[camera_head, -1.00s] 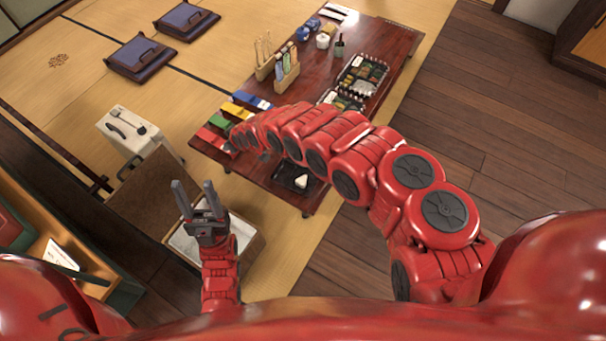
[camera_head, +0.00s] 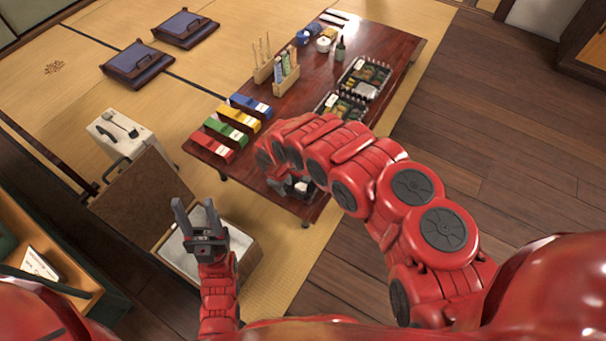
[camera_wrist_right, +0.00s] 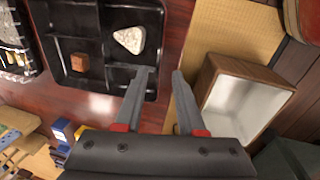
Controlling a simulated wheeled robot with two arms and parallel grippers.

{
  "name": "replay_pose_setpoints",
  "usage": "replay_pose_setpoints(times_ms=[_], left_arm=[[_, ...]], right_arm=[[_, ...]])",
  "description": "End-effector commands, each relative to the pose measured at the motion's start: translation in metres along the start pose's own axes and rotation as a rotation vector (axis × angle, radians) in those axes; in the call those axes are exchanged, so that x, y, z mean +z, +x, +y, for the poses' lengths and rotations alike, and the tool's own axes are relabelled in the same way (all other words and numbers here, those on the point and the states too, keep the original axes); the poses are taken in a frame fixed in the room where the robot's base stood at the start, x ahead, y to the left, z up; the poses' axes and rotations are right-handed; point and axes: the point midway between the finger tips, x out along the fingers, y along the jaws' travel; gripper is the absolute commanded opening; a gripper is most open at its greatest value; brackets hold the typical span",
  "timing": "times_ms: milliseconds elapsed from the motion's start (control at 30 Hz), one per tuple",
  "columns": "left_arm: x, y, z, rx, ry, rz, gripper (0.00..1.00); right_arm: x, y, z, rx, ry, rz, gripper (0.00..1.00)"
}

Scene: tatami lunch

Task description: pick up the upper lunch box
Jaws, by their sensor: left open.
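Two filled black lunch boxes lie on the low red-brown table (camera_head: 402,52) in the head view: a farther one (camera_head: 365,78) and a nearer one (camera_head: 341,106). A third black divided box lies near the table's front end, mostly hidden by my right arm. In the right wrist view this box (camera_wrist_right: 97,18) holds a white rice ball and a brown cube. My right gripper (camera_wrist_right: 163,75) is open and empty, with its fingertips over or beside that box's edge; contact cannot be told. My left gripper (camera_head: 194,205) is open and empty, upright, away from the table.
Blue, yellow, green and red boxes (camera_head: 225,128) line the table's left side. Wooden holders (camera_head: 284,72) and small jars stand farther back. A white-lined wooden box (camera_wrist_right: 245,100) sits on the floor beside the table. A white case (camera_head: 120,133) stands left.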

Motion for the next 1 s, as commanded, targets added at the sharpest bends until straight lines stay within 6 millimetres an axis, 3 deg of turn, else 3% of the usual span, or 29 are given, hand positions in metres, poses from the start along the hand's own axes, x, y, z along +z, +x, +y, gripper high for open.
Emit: replay_pose_setpoints(times_ms=[267, 600, 900, 1000], left_arm=[[0.001, -0.005, 0.0, 0.0, 0.0, 0.0, 0.5], [0.003, -0.02, 0.001, 0.0, 0.0, 0.0, 0.5], [0.003, -0.02, 0.001, 0.0, 0.0, 0.0, 0.5], [0.003, -0.02, 0.001, 0.0, 0.0, 0.0, 0.5]], right_arm=[[0.0, 0.015, -0.001, 0.0, 0.0, 0.001, 0.39], [-0.001, 0.057, -0.003, 0.0, 0.002, 0.003, 0.39], [-0.001, 0.06, -0.002, 0.002, 0.0, 0.003, 0.39], [-0.001, 0.06, -0.002, 0.002, 0.0, 0.002, 0.21]])
